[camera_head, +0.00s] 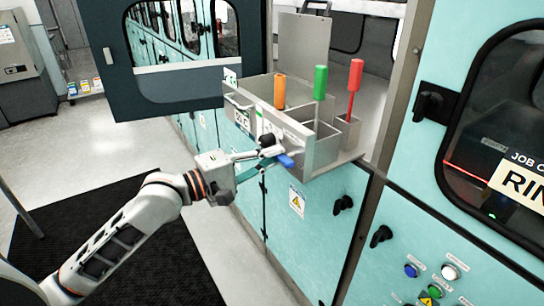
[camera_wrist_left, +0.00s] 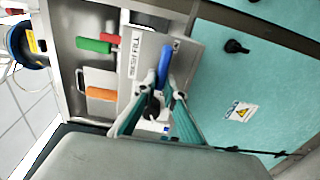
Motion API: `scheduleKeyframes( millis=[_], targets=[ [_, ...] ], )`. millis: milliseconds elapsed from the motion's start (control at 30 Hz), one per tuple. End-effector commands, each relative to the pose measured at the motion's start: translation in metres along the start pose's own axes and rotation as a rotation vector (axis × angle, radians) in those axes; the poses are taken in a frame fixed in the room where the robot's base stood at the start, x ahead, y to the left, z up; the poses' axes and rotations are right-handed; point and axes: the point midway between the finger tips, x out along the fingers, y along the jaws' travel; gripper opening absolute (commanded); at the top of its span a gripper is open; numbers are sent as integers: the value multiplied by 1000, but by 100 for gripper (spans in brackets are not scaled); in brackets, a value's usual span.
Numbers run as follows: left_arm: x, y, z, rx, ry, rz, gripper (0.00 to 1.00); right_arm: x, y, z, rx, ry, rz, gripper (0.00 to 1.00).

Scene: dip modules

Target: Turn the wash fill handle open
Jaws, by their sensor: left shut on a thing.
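The wash fill handle is a blue lever (camera_head: 286,160) on the front of a grey metal tank unit (camera_head: 322,155). In the left wrist view the blue lever (camera_wrist_left: 164,62) stands beside a white label (camera_wrist_left: 136,52) that seems to read "wash fill". My left gripper (camera_head: 270,151) reaches it from the left, and its fingers (camera_wrist_left: 163,92) are shut on the lever's near part. The fingers hide the held part and the pivot. The lever's blue end sticks out past the fingertips. My right gripper is in neither view.
Orange (camera_head: 279,91), green (camera_head: 320,82) and red (camera_head: 355,75) handles stand up from the tank compartments just above. A dark-framed window door (camera_head: 165,85) hangs open at left. Teal cabinet doors (camera_head: 310,225) with black knobs lie below. Floor and a black mat (camera_head: 120,250) are clear.

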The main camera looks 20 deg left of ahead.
Motion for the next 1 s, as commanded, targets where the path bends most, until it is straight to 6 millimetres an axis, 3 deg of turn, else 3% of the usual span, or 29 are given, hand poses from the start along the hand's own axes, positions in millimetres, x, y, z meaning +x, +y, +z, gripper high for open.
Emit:
scheduleKeyframes(
  millis=[233, 300, 333, 733, 1000],
  targets=[
    [0, 0, -1, -3, 1, 1, 0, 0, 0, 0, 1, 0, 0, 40],
    [0, 0, -1, -2, 1, 1, 25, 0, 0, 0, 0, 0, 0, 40],
    [0, 0, 0, -2, 1, 1, 26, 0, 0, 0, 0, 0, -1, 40],
    [-4, -1, 0, 0, 1, -1, 26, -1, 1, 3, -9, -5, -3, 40],
    [-41, -2, -1, 2, 1, -5, 26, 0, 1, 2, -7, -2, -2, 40]
  ],
)
